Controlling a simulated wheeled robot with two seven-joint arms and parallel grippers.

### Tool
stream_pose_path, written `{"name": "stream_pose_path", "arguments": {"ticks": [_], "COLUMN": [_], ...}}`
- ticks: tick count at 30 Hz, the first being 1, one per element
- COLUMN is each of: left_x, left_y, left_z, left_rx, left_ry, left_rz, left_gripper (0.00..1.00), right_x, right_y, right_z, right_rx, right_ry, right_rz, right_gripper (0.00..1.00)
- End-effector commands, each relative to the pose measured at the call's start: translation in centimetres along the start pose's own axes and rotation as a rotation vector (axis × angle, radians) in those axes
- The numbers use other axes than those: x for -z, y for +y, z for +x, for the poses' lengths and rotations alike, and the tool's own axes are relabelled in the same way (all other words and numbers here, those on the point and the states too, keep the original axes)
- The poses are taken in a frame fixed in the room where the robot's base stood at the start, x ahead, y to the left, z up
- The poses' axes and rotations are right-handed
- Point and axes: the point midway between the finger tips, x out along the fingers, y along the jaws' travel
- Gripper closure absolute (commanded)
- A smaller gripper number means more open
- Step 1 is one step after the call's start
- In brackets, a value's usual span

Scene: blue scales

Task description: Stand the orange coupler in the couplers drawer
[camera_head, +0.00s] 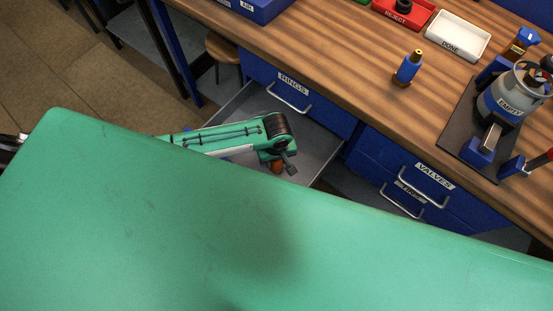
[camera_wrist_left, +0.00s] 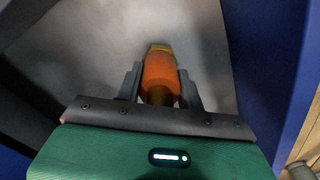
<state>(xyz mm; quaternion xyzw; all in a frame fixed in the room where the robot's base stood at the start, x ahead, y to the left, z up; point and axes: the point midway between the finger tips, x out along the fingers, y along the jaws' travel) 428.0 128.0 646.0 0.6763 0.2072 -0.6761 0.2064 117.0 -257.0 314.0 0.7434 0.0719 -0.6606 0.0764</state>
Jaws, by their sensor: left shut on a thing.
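My left gripper (camera_head: 287,168) reaches down into an open drawer (camera_head: 314,148) with a grey interior, below the drawer marked RINGS. Its own label does not show. The gripper is shut on the orange coupler (camera_head: 277,168), which is mostly hidden by the arm in the head view. In the left wrist view the orange coupler (camera_wrist_left: 160,76), with a brass-coloured end, sits between the two grey fingers of my left gripper (camera_wrist_left: 160,92). The grey drawer floor (camera_wrist_left: 90,50) lies behind it. I cannot tell whether the coupler touches the floor. My right gripper is not in view.
A closed RINGS drawer (camera_head: 288,92) overhangs the open one. A VALVES drawer (camera_head: 434,178) is to the right. The wooden bench (camera_head: 350,70) carries a blue and brass fitting (camera_head: 408,68), a red REJECT tray (camera_head: 398,17), a white DONE tray (camera_head: 452,42) and a device marked EMPTY (camera_head: 512,105).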

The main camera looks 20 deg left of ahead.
Motion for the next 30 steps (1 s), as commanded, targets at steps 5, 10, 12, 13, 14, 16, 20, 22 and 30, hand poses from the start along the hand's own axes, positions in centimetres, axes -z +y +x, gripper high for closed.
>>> {"name": "stream_pose_path", "arguments": {"ticks": [5,10,12,13,14,16,20,22,30], "left_x": [0.1,0.0,0.0,0.0,0.0,0.0,0.0,0.0,0.0], "left_y": [0.1,0.1,0.0,0.0,0.0,0.0,0.0,0.0,0.1], "left_z": [0.4,0.4,0.6,0.7,0.7,0.7,0.6,0.6,-1.3], "left_rx": [-0.003,-0.002,-0.001,-0.001,-0.001,-0.001,-0.001,-0.001,-0.004], "left_ry": [0.001,0.001,0.000,0.000,0.001,0.001,0.001,0.001,0.001], "left_rz": [0.000,0.000,-0.001,0.000,0.000,0.000,0.000,0.000,0.002], "left_gripper": [0.92,0.92,0.92,0.58,0.52,0.40,0.40,0.40,0.40], "right_x": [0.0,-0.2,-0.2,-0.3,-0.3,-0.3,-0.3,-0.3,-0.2], "right_y": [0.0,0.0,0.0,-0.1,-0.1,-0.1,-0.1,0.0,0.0], "right_z": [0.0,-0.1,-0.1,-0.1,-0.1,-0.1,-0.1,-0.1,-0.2], "right_rx": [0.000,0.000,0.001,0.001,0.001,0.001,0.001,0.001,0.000], "right_ry": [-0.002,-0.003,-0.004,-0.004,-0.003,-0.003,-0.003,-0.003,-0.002], "right_rz": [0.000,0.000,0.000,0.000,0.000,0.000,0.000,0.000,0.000], "right_gripper": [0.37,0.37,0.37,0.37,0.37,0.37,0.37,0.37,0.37]}}
